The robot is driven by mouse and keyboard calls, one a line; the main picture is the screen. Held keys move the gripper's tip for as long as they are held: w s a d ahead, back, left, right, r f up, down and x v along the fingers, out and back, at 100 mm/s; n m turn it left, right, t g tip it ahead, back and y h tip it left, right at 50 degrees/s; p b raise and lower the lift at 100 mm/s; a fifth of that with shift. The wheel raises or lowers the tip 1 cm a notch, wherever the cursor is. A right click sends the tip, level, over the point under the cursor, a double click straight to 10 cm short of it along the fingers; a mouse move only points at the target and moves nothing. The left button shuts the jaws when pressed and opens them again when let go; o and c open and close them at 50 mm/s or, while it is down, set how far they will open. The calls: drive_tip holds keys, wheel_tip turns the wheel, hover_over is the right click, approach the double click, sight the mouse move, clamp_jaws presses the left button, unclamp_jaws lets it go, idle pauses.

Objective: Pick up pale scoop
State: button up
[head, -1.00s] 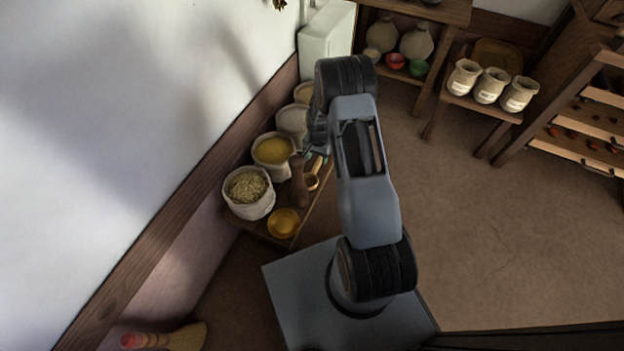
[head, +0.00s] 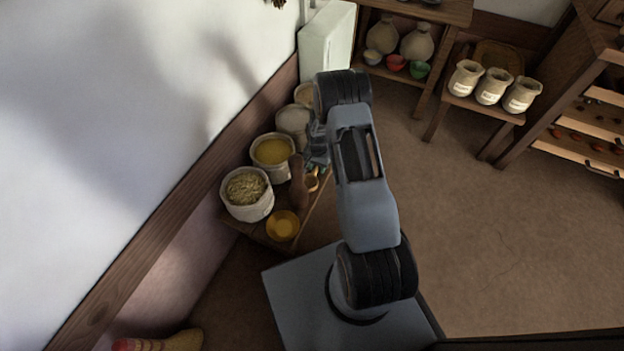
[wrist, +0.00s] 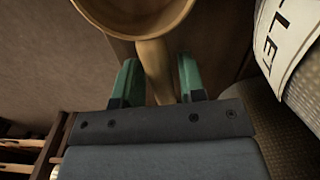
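The pale scoop (wrist: 135,15) shows at the top of the wrist view, with its round bowl at the top and its handle running down between my fingers. In the head view the scoop (head: 312,183) is on the low bench, partly hidden by my arm. My gripper (wrist: 160,80) has its two green fingertips apart, one on each side of the handle. A narrow gap shows on the right of the handle; contact on the left I cannot tell. In the head view my gripper (head: 318,163) is just above the scoop, its fingers mostly hidden.
Several open sacks line the wall, one with yellow grain (head: 272,151); a labelled sack (wrist: 296,60) is close on the right in the wrist view. A yellow bowl (head: 283,225) sits at the bench's near end.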

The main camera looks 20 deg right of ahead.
clamp_jaws()
